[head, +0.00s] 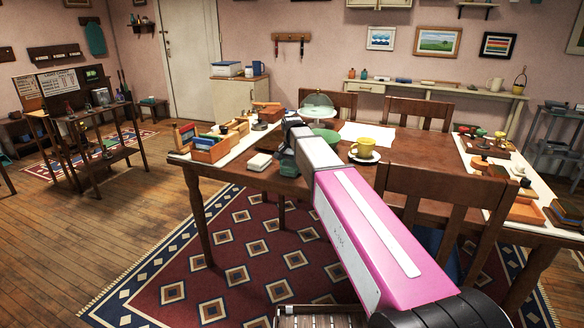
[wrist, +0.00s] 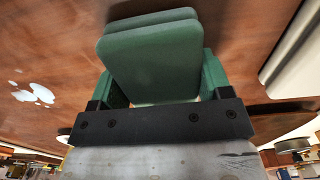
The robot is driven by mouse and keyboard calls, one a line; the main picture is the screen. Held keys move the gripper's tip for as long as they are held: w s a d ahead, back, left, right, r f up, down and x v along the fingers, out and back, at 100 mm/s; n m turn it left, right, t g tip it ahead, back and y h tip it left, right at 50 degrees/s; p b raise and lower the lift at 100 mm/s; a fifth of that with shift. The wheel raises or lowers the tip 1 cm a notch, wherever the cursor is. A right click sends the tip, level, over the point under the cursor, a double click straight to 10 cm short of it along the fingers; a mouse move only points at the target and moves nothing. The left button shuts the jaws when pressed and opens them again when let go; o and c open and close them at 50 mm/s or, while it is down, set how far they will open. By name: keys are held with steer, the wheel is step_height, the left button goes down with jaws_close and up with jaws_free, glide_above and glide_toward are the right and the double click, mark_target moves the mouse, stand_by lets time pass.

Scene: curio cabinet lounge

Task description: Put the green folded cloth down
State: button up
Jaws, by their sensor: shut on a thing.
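The green folded cloth (wrist: 150,62) is a flat, layered dark green block. In the wrist view it sits between the two green fingers of my gripper (wrist: 162,88), which is shut on it. In the head view my gripper (head: 290,155) is over the near left part of the brown wooden table (head: 404,153), with dark green showing at its end (head: 289,168). My arm hides part of that area. I cannot tell whether the cloth touches the tabletop.
A small pale stack (head: 259,161) lies just left of my gripper. A yellow cup (head: 375,140) on a saucer stands to the right, and a glass dome (head: 318,106) stands behind. A box of colored items (head: 211,149) is at the left. Chairs (head: 440,200) stand around the table.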

mark_target(292, 163)
steer(key=shift+f, duration=0.15)
steer(key=o, duration=1.3)
step_height(292, 163, up, 12)
steer(key=shift+a, duration=0.1)
